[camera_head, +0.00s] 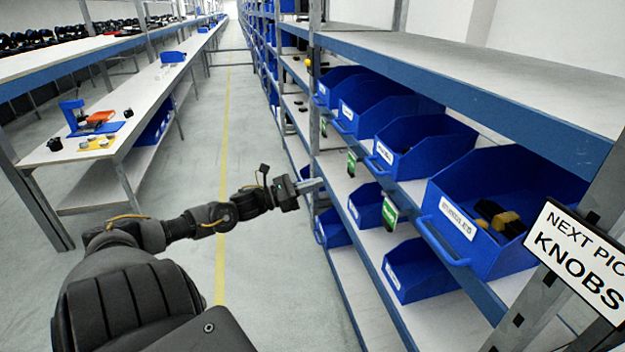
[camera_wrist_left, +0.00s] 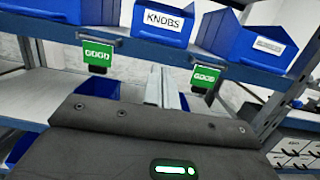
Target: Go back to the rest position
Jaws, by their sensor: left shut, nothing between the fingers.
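My left arm reaches in from the lower left of the head view. Its left gripper (camera_head: 312,185) is stretched out toward the shelf rack, level with the shelf of blue bins. The fingers are together and hold nothing. In the left wrist view the closed fingers (camera_wrist_left: 166,88) point at the rack, below a blue bin labelled KNOBS (camera_wrist_left: 163,20) and between two green tags (camera_wrist_left: 97,57). My right gripper is in neither view.
The rack's blue bins (camera_head: 455,215) line the right side, the nearest holding yellow and black parts (camera_head: 500,217). A sign reading KNOBS (camera_head: 580,255) hangs at the right. A workbench (camera_head: 100,140) stands at left. The aisle floor (camera_head: 232,130) between is clear.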

